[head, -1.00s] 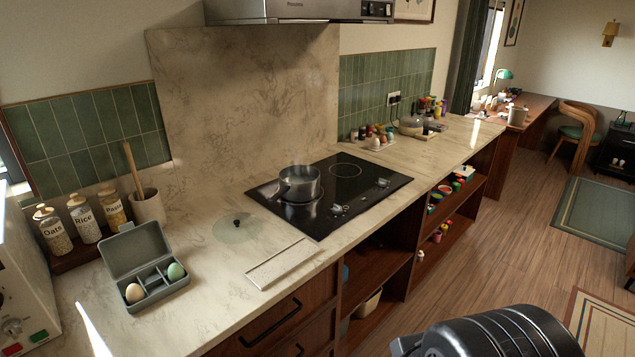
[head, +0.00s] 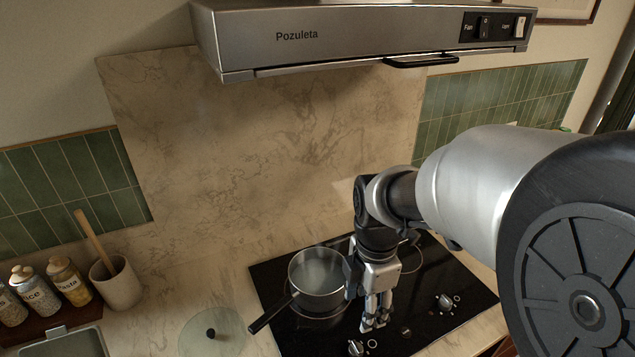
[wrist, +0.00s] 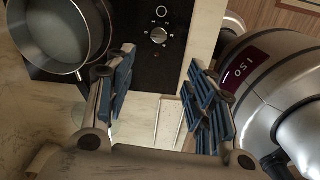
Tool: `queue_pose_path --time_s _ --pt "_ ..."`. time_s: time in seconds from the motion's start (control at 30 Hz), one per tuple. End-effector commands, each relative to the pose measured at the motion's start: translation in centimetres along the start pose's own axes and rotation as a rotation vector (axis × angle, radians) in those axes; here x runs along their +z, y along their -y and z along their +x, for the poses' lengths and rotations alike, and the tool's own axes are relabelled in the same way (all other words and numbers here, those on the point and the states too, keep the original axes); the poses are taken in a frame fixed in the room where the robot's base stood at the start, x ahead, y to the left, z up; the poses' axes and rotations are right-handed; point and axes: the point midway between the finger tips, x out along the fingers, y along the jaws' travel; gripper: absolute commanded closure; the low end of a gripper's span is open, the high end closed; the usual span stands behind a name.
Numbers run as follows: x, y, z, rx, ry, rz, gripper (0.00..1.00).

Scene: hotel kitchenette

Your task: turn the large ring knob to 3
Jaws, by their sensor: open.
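The black hob (head: 425,322) has two silver knobs on its front part, a front-left knob (head: 356,347) and a right knob (head: 446,301). Printed ring marks sit beside them; I cannot tell for sure which is the large ring knob. My gripper (head: 375,322) points down over the hob, between the saucepan and the right knob. In the wrist view my gripper (wrist: 160,92) is open and empty, its blue-padded fingers apart. One silver knob (wrist: 158,36) shows beyond the fingers, not touched, with a dial scale and a ring mark. Its exact setting is too small to read.
A saucepan (head: 318,276) stands on the hob's left ring, its handle toward the front left; it is close beside my gripper. The range hood (head: 330,38) hangs above. A glass lid (head: 212,336) lies on the counter at left.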

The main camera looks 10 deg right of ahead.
Motion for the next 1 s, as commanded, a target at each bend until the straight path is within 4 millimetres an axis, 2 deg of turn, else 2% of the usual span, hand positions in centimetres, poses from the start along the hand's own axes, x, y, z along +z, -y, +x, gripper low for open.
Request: queue_pose_path --time_s 0.1,0.27,0.8,1.0 --pt "0.1 -0.6 0.5 -0.021 -0.005 -0.093 0.51" --pt "0.1 -0.6 2.1 -0.026 -0.007 -0.121 0.51" --pt "0.0 -0.2 13.6 -0.027 -0.007 -0.116 0.51" --pt "0.0 -0.2 16.7 -0.025 -0.007 -0.116 0.51"
